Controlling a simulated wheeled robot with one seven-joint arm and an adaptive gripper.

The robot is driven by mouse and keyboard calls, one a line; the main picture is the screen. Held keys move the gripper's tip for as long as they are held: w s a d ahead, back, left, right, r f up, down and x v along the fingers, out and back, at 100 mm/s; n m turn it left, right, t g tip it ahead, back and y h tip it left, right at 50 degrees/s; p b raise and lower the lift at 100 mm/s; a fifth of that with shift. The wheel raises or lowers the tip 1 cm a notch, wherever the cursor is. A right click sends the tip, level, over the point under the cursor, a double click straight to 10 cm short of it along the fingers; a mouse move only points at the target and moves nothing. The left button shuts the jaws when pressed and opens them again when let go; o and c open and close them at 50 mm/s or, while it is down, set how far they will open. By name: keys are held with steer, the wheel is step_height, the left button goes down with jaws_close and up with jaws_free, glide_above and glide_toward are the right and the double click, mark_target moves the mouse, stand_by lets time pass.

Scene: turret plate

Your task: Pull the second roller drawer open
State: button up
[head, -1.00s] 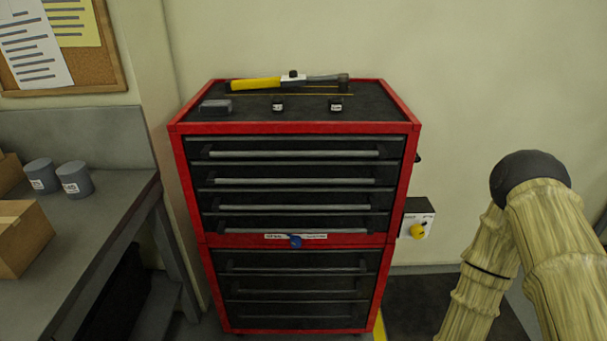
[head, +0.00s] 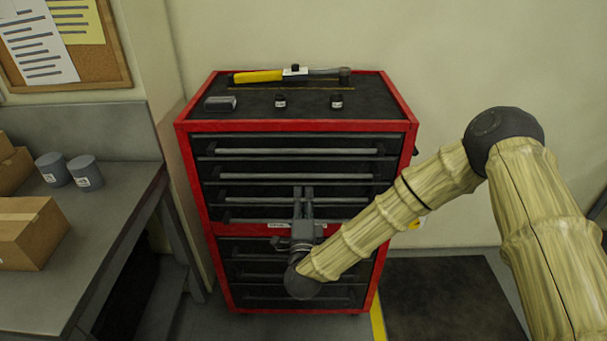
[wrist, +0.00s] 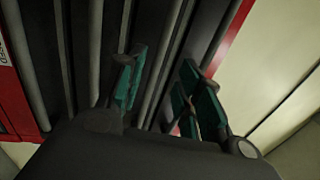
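The red tool cabinet (head: 190,180) stands against the wall, with black drawers and long grey bar handles. The lower section holds the roller drawers; all its drawers look shut. The second roller drawer (head: 246,276) is the middle one there, partly hidden by my arm. My gripper (head: 303,192) is in front of the cabinet, fingers pointing up in the head view, overlapping the lower drawers of the upper section. In the wrist view my gripper (wrist: 164,65) has its teal-padded fingers apart, with drawer bars (wrist: 95,50) running behind them. I cannot tell whether it touches a handle.
A hammer-like yellow-handled tool (head: 290,75) and small items lie on the cabinet top. A grey bench (head: 110,225) with boxes (head: 28,232) and grey cans (head: 86,172) is at left. A dark mat (head: 450,300) covers floor at right.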

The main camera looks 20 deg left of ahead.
mark_target(304, 176)
steer(key=p+x, duration=0.3)
steer(key=x, duration=0.6)
jaws_close()
